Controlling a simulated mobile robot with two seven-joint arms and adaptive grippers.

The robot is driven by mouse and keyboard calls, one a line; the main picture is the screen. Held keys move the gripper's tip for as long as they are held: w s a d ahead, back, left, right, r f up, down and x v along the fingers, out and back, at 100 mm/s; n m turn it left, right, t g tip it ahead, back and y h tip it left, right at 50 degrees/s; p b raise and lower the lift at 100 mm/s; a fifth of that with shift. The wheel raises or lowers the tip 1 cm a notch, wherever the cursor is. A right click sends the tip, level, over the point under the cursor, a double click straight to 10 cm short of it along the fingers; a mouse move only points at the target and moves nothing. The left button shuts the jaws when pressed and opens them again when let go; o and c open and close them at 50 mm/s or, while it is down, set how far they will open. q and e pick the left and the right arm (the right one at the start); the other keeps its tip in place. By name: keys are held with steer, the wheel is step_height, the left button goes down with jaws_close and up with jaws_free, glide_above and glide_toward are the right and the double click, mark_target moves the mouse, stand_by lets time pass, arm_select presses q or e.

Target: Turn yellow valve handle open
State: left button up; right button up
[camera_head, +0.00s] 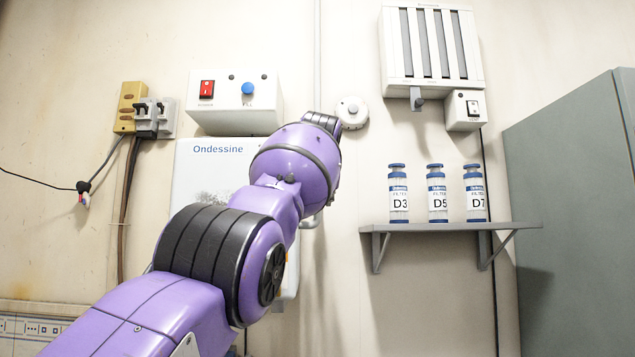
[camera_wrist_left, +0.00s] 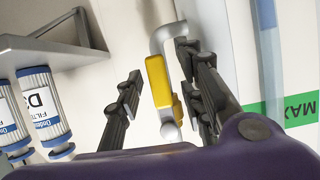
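The yellow valve handle (camera_wrist_left: 158,82) shows in the left wrist view, on a bent grey metal pipe (camera_wrist_left: 167,36). The handle lies lengthwise in the picture, with a rounded metal end below it. My left gripper (camera_wrist_left: 160,88) is open, its black fingers on either side of the handle. A gap shows between the handle and the left finger; the right finger is closer, and I cannot tell whether it touches. In the head view my purple left arm hides the gripper and the handle. My right gripper is in neither view.
A shelf (camera_head: 450,227) with bottles D3 (camera_head: 398,196), D5 (camera_head: 437,196) and D7 (camera_head: 475,196) is right of my arm. A switch box (camera_head: 235,103) and a round white knob (camera_head: 352,112) are on the wall. A grey cabinet (camera_head: 575,200) stands far right.

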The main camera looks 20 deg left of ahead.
arm_select(q)
steer(key=v, duration=1.1)
steer(key=shift+s+f, duration=0.2)
steer(key=shift+d, duration=0.15)
